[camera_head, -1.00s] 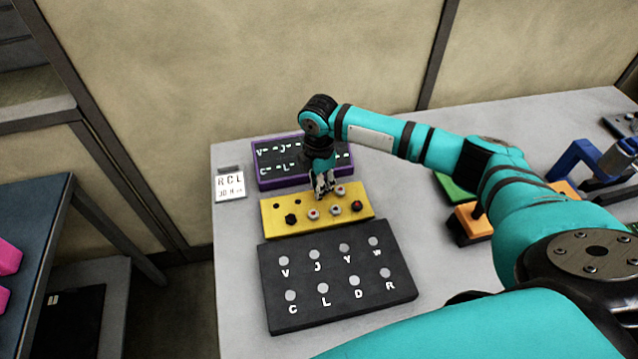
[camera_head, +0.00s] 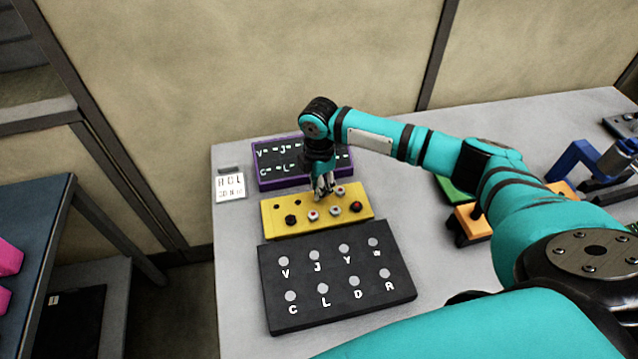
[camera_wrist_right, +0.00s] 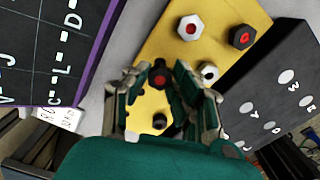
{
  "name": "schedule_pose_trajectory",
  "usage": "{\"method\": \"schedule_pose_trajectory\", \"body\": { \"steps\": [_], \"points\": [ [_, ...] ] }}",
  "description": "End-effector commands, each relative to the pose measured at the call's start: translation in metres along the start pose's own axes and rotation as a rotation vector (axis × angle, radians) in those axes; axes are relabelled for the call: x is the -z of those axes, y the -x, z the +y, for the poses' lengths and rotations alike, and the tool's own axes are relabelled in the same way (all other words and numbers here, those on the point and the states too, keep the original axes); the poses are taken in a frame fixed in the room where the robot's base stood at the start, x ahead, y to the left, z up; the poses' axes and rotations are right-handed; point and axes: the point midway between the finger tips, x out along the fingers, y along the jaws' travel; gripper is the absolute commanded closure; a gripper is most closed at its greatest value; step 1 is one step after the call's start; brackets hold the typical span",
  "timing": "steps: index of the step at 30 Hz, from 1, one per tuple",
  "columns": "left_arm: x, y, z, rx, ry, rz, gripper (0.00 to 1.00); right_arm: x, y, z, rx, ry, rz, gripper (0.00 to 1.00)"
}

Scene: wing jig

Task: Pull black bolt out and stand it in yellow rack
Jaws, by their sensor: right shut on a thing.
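The yellow rack (camera_head: 268,222) lies between the purple-framed board and the dark lettered board. My right gripper (camera_head: 321,194) points down over its back row. In the right wrist view my right gripper (camera_wrist_right: 160,78) is shut on a black bolt (camera_wrist_right: 160,80) with a red centre, over or at a back-row spot; how deep it sits cannot be told. Another black bolt with a red centre (camera_head: 357,207) stands in the front row at the right. A black bolt (camera_head: 291,220) stands at the front left. My left gripper is not in view.
Silver bolts (camera_head: 337,211) stand in the rack close beside the gripper. Two empty-looking holes (camera_head: 276,206) are at the back left. The purple-framed board (camera_head: 262,184) is behind, the dark lettered board (camera_head: 300,312) in front. A white card (camera_head: 230,187) lies at left.

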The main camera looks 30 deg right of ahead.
Motion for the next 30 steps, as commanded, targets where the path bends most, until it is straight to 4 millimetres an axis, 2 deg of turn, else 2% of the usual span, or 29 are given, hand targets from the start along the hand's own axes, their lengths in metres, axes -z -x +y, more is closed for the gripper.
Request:
{"method": "schedule_pose_trajectory", "body": {
  "steps": [8, 24, 30],
  "points": [
    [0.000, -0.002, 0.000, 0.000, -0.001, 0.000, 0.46, 0.000, -0.003, 0.000, 0.000, 0.000, 0.000, 1.00],
    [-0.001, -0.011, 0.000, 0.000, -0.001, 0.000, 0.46, 0.000, -0.024, 0.000, 0.001, 0.000, 0.000, 1.00],
    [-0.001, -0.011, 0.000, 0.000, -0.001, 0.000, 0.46, 0.000, -0.025, 0.000, 0.000, 0.000, 0.000, 1.00]
  ]
}}
